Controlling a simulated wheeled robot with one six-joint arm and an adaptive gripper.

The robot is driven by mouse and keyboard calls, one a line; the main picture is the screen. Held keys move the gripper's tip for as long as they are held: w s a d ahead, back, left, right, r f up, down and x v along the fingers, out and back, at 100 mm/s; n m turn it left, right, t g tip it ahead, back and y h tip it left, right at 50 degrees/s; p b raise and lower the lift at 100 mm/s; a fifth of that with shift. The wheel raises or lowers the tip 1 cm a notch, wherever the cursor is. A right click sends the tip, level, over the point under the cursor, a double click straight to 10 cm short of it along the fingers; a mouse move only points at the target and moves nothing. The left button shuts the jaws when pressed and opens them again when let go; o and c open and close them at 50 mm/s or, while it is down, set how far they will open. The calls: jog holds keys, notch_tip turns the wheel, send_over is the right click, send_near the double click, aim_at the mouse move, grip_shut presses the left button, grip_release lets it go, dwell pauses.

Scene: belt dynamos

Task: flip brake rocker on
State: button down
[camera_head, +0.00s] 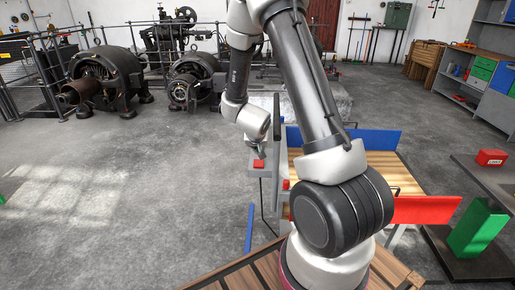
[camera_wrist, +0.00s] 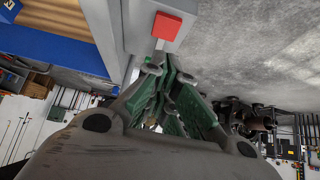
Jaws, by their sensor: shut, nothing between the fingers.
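A red rocker (camera_head: 259,164) sits on a grey box beside the wooden-topped bench. In the wrist view the red rocker (camera_wrist: 167,26) shows near the top, on a grey panel (camera_wrist: 144,14). My gripper (camera_head: 262,151) is right by the rocker in the head view, its fingers small and partly hidden by the wrist. In the wrist view my gripper (camera_wrist: 166,62) is shut and empty, its green-padded fingers pointing toward the red rocker. A short grey piece lies between the fingertips and the rocker. I cannot tell whether they touch, or which way the rocker is tipped.
A second red part (camera_head: 286,184) sits to the right on the grey structure. The bench has a blue panel (camera_head: 376,139) behind and a red panel (camera_head: 427,210) in front. Dark dynamos (camera_head: 105,77) stand at the back left. The floor at left is clear.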

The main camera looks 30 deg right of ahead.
jog(key=s+a+r, duration=0.2)
jog(key=s, duration=0.1)
jog(key=shift+s+a+r, duration=0.2)
jog(key=shift+r, duration=0.2)
jog(key=s+a+f+g+y, duration=0.2)
jog(key=s+a+f+y, duration=0.1)
jog(key=a, duration=0.3)
jog(key=s+a+r+n+g+y, duration=0.2)
jog(key=s+a+r+n+y, duration=0.15)
jog(key=s+r, duration=0.2)
jog(key=s+d+r+n+h, duration=0.1)
jog(key=s+d+r, duration=0.1)
jog(key=s+r, duration=0.7)
jog(key=s+d+r+n+t+h, duration=0.1)
jog(key=s+d+r+n, duration=0.1)
jog(key=s+r, duration=0.7)
notch_tip(320, 180, up, 4)
jog(key=shift+d+f+t, duration=0.25)
jog(key=shift+d+t, duration=0.05)
jog(key=shift+d, duration=0.1)
